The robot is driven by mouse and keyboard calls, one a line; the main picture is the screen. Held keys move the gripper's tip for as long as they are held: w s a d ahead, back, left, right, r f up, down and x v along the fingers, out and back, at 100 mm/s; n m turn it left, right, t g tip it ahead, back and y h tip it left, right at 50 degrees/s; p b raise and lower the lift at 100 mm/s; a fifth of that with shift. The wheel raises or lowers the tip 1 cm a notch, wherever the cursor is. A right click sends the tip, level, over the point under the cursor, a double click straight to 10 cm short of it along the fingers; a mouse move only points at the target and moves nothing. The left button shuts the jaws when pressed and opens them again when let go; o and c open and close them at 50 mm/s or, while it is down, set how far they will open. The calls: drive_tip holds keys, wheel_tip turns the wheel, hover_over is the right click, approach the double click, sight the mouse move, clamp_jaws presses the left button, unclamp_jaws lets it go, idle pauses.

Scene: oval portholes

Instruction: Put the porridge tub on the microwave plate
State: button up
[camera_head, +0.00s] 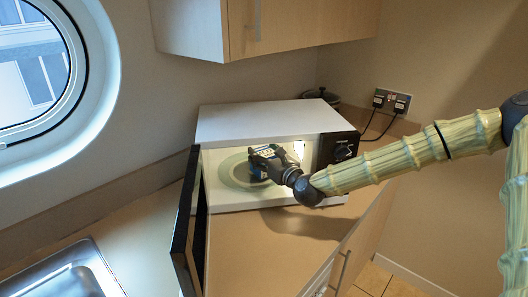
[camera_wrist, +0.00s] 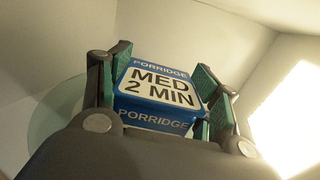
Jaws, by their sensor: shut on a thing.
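The porridge tub (camera_wrist: 158,92) is blue with a white label reading "MED 2 MIN". My gripper (camera_wrist: 165,85) is shut on it, with a finger on each side. In the head view my gripper (camera_head: 270,160) reaches into the open microwave (camera_head: 250,123), and a little of the tub (camera_head: 257,171) shows at its left. The round microwave plate (camera_head: 233,171) is pale green glass on the cavity floor. The tub is over or on the plate's right part; I cannot tell whether it touches. The plate's edge also shows at the left of the wrist view (camera_wrist: 48,125).
The microwave door (camera_head: 184,225) stands open at the left, jutting over the counter. The control panel (camera_head: 342,147) is at the right of the opening. A sink (camera_head: 65,277) is at lower left, and a wall cupboard (camera_head: 280,25) hangs above. The plate's left part is clear.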

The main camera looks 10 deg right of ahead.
drive_tip(key=shift+f, duration=0.1)
idle(0.3)
drive_tip(key=o, duration=1.2)
drive_tip(key=shift+o, duration=0.2)
drive_tip(key=shift+r, duration=0.25)
drive_tip(key=b+v, duration=0.2)
drive_tip(key=v, duration=1)
